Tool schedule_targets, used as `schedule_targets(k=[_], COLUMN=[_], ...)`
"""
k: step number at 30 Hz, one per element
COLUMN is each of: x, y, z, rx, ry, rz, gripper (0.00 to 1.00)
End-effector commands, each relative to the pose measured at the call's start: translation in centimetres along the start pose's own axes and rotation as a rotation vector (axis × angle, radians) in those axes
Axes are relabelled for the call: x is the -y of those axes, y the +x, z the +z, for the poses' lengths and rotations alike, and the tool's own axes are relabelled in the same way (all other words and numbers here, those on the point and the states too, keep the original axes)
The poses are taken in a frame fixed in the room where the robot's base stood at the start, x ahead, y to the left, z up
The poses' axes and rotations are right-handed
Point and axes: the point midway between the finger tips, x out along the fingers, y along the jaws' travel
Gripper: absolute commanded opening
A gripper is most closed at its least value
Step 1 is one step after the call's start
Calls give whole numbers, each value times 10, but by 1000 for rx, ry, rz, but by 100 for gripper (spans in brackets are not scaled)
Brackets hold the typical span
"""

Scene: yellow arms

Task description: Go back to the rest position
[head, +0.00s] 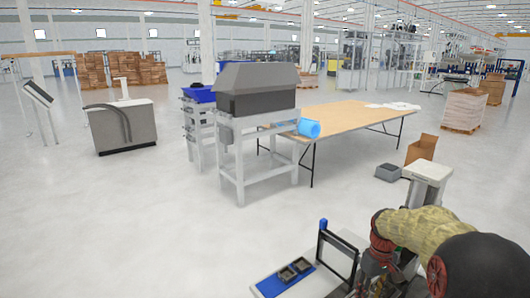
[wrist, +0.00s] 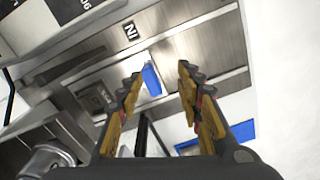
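In the wrist view my gripper (wrist: 160,79) is open, its two yellow-and-black fingers spread apart with nothing held between them. A small blue block (wrist: 152,80) shows in the gap, beyond the fingertips and nearer the left one. Behind it is a metallic fixture (wrist: 205,45) with "IN" lettering. In the head view my arm, in a tan cover, fills the lower right corner. My gripper cannot be made out there.
A blue-and-white board with dark trays (head: 287,272) and a black upright frame (head: 337,255) stand left of my arm. A white post (head: 428,172) is behind the arm. A wooden table (head: 350,118) and grey machine (head: 257,88) stand farther back. Open floor lies at left.

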Motion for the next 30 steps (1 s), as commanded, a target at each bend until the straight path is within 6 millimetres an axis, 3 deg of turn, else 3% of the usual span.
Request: schedule_targets(k=[8,16,24,30], x=[50,115,172,201], y=[-37,-84,-111,-127], z=[57,131,202,240], rx=[-39,-147,-290,-407], ry=[194,331,360,309], rz=[17,43,59,72], gripper=[36,36,36,36])
